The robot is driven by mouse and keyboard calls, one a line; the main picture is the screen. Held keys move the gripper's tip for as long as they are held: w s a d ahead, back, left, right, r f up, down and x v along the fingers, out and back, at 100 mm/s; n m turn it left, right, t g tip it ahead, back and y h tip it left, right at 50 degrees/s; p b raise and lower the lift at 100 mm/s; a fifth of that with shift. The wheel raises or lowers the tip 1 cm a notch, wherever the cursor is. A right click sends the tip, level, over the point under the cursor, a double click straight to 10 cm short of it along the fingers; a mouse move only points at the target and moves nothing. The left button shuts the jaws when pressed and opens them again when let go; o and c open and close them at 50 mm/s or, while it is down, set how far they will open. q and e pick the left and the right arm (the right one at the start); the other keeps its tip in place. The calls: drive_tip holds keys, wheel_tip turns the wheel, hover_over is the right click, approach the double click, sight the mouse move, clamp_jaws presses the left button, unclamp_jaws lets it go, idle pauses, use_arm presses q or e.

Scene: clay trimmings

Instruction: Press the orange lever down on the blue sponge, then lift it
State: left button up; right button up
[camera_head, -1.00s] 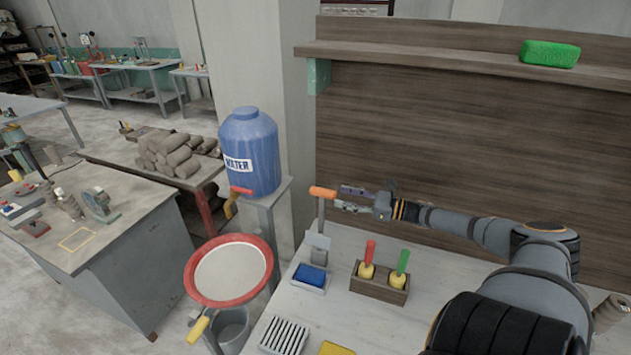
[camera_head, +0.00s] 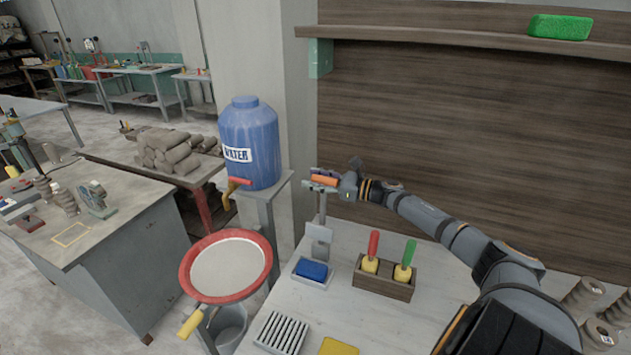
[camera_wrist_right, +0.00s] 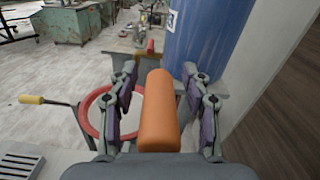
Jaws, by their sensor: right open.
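The orange lever handle (camera_head: 325,181) tops an upright grey post above the blue sponge (camera_head: 312,270), which sits in a white tray on the table. My right gripper (camera_head: 322,178) is around the handle, with its fingers open. In the right wrist view the orange handle (camera_wrist_right: 159,112) lies between the two fingers of the right gripper (camera_wrist_right: 160,85), with gaps on both sides. The sponge does not show in the wrist view. My left gripper is not in view.
A wooden holder (camera_head: 384,281) with red- and green-handled tools stands right of the sponge. A blue water barrel (camera_head: 249,150) and a red-rimmed basin (camera_head: 262,262) are to the left. A grey slotted rack (camera_head: 281,334) and yellow sponge (camera_head: 338,347) lie in front. Bare tabletop (camera_head: 415,315) is at right.

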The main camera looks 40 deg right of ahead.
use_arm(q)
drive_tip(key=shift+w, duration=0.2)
use_arm(e)
clamp_jaws()
drive_tip(key=shift+s+a, duration=0.1)
